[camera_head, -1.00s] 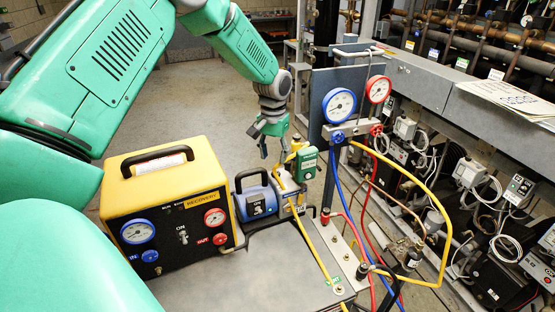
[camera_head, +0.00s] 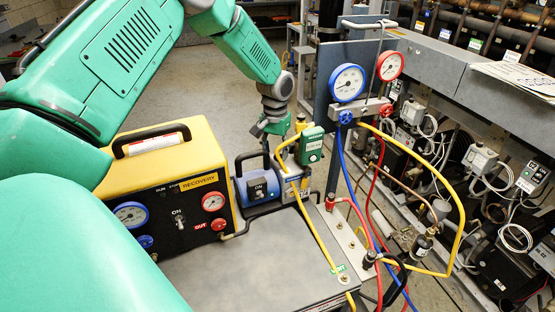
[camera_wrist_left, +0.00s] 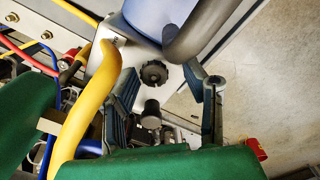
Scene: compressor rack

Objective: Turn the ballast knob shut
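The ballast knob (camera_wrist_left: 153,72) is a small dark ribbed knob on the pale body of the blue vacuum pump (camera_head: 258,188). It shows in the left wrist view, between the two fingertips. My left gripper (camera_wrist_left: 161,76) is open around it, with one finger at each side and visible gaps; I see no contact. In the head view my left gripper (camera_head: 270,130) hangs just above and behind the pump's handle, and the knob cannot be made out there. My right gripper is not in view.
A yellow hose (camera_wrist_left: 92,90) runs close beside the left finger. A green gauge box (camera_head: 312,145) stands right of the gripper. The yellow recovery unit (camera_head: 205,160) is to the left. A manifold with a blue-rimmed gauge (camera_head: 347,82) stands to the right.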

